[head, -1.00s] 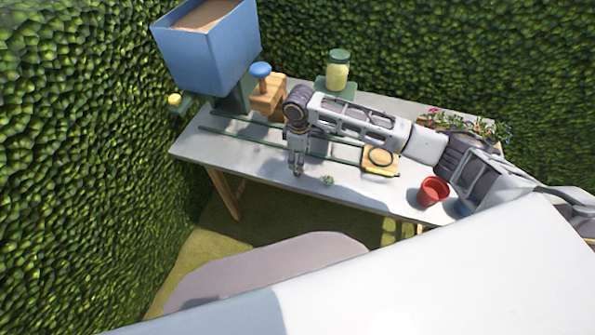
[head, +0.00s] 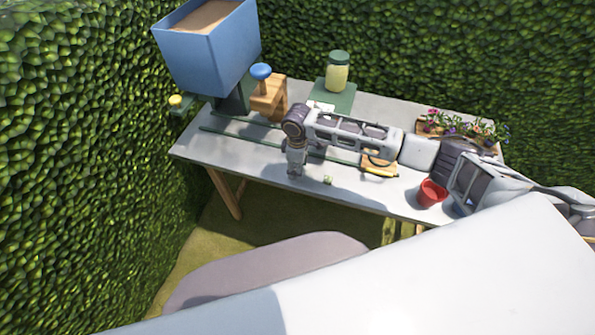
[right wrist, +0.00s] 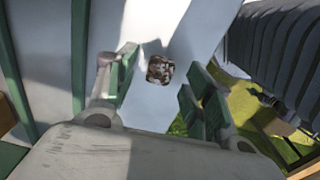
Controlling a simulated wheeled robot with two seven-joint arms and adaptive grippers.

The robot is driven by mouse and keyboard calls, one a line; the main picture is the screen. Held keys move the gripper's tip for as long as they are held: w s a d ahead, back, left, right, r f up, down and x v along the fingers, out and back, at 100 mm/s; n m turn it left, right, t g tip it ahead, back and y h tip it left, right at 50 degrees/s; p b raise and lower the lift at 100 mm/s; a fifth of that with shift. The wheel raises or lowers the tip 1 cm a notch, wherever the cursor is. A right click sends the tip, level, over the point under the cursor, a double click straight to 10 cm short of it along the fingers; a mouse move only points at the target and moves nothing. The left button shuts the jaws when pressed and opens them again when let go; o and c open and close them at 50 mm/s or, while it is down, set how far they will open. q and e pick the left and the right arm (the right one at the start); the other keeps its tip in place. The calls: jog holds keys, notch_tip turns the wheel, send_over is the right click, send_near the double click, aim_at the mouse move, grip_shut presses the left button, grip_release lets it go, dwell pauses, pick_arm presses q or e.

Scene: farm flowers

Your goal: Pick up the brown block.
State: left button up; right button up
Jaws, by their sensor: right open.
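A small mottled brown and pale block (right wrist: 160,69) lies on the grey table (right wrist: 150,105) in the right wrist view, close to the table's edge. It appears between the lines of my open right gripper's two green-padded fingers, beyond their tips, with nothing held. In the head view my right gripper (head: 296,172) points down over the front part of the table. A small greenish-pale block (head: 328,180) sits just right of it, apart from the fingers; it seems to be the same block, its brown side not clear from there. My left gripper is not in view.
A blue hopper (head: 206,50), a wooden stand with a blue knob (head: 261,71) and a yellow jar (head: 337,75) stand at the back. A red pot (head: 431,193) and flowers (head: 460,125) are right. Green rails (head: 240,137) cross the table.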

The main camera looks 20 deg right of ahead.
jog(key=shift+f, duration=0.65)
jog(key=shift+c, duration=0.3)
jog(key=c, duration=0.9)
